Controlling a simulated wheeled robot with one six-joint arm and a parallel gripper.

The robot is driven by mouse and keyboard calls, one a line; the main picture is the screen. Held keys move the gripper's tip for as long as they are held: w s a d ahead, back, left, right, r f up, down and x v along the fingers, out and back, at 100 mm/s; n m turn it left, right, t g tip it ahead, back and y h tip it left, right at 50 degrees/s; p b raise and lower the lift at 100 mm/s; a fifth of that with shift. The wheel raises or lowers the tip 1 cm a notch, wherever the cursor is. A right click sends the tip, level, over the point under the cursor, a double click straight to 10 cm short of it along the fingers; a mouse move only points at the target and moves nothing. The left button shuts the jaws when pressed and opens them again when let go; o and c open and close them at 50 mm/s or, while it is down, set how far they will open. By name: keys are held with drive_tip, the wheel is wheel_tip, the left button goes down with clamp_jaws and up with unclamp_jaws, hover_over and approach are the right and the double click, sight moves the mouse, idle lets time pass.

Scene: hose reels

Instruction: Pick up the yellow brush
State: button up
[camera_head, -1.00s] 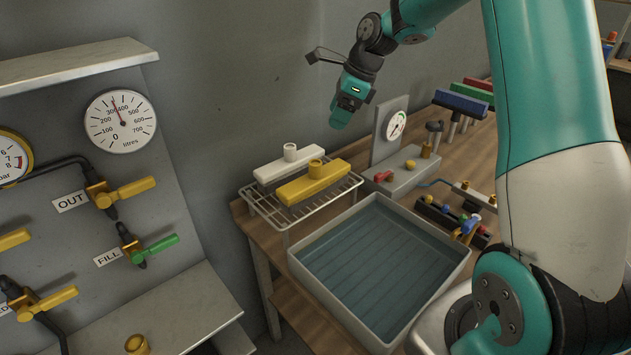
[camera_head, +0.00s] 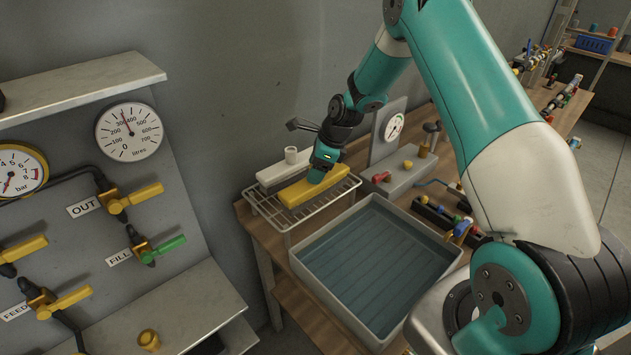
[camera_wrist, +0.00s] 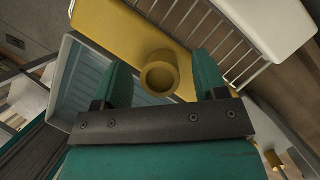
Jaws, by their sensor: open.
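The yellow brush (camera_head: 299,193) lies on a wire rack (camera_head: 262,206), in front of a white brush (camera_head: 272,175) of the same shape. My gripper (camera_head: 318,175) is down at the yellow brush's knob end in the head view and covers the knob there. In the wrist view the yellow brush (camera_wrist: 128,28) shows its round hollow knob (camera_wrist: 160,76) between the two teal fingers of my gripper (camera_wrist: 158,80). The fingers stand apart with gaps on both sides of the knob. Whether they reach down to its full depth is unclear.
A grey tray of water (camera_head: 375,262) stands in front of the rack. A grey block with a dial gauge (camera_head: 392,127) is to the right. A wall panel with gauges and valve handles (camera_head: 135,200) is at left.

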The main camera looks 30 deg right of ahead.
drive_tip(key=shift+f, duration=0.2)
clamp_jaws()
drive_tip(key=shift+r, duration=0.15)
